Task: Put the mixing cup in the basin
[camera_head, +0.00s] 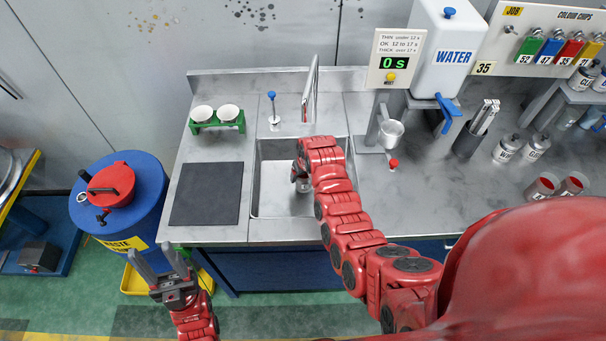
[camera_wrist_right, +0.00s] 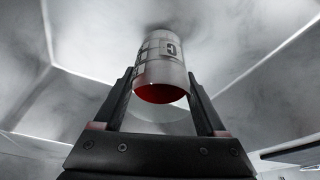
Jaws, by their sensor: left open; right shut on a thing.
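My right gripper (camera_wrist_right: 160,125) is shut on the mixing cup (camera_wrist_right: 160,65), a pale cylinder with dark markings and a red inside at its near end. In the head view the red right arm reaches over the steel basin (camera_head: 270,195), and the hand is down inside its outline. Only a small part of the cup (camera_head: 304,186) shows below the hand there. In the wrist view the cup's far end is close to a grey surface; I cannot tell whether it touches. My left gripper (camera_head: 160,270) is open and empty in front of the counter, at lower left.
A tap (camera_head: 310,90) stands behind the basin. A dark mat (camera_head: 207,194) and a green holder (camera_head: 217,122) with two white cups lie to its left. A viscosity cup stand (camera_head: 388,132) is to the right. Two more red-filled cups (camera_head: 542,185) stand further right.

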